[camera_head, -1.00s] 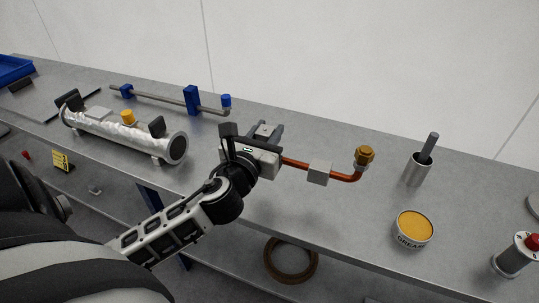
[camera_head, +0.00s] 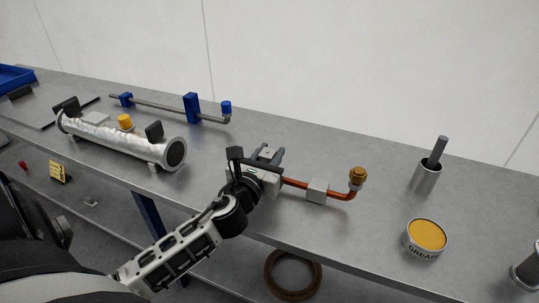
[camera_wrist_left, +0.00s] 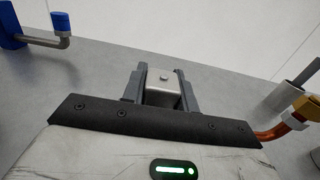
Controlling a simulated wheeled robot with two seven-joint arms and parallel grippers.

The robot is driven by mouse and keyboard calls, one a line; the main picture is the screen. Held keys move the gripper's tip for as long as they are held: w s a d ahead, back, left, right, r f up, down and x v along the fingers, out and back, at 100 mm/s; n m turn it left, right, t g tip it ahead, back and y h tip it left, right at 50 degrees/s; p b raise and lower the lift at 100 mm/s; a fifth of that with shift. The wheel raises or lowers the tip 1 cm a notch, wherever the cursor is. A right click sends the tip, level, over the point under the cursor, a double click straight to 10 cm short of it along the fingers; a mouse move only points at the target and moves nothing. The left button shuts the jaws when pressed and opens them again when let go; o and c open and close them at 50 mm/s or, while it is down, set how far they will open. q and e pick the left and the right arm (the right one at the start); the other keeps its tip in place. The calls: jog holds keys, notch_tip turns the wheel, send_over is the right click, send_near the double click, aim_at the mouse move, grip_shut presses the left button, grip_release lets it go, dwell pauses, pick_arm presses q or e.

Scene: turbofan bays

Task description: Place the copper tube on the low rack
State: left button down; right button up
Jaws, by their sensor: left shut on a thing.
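The copper tube (camera_head: 334,195) has a brass fitting (camera_head: 358,175) at its upturned right end and a grey block (camera_head: 317,189) along it. My left gripper (camera_head: 274,156) is shut at the tube's left end. In the left wrist view its fingers (camera_wrist_left: 161,88) close around a grey metal block, and the tube (camera_wrist_left: 275,131) comes out at the right. The gripper hides that end of the tube. The tube appears over the bench near its front half; its exact height is hard to tell. I cannot tell which thing is the low rack. My right gripper is not in view.
The grey bench (camera_head: 310,240) is clear around the tube. A grease tin (camera_head: 426,237) and a metal cup with a rod (camera_head: 425,177) stand right. A foil-wrapped cylinder (camera_head: 120,138) and a steel pipe with blue blocks (camera_head: 165,104) lie left. A brown ring (camera_head: 292,272) is below.

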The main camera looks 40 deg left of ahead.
pick_arm(q)
jog(key=c, duration=1.3)
grip_release()
jog(key=shift+f, duration=0.1)
jog(key=shift+o, duration=1.1)
jog(key=v, duration=1.1)
jog(key=shift+s+d, duration=0.15)
jog(key=shift+s, duration=0.15)
jog(key=shift+s+r, duration=0.2)
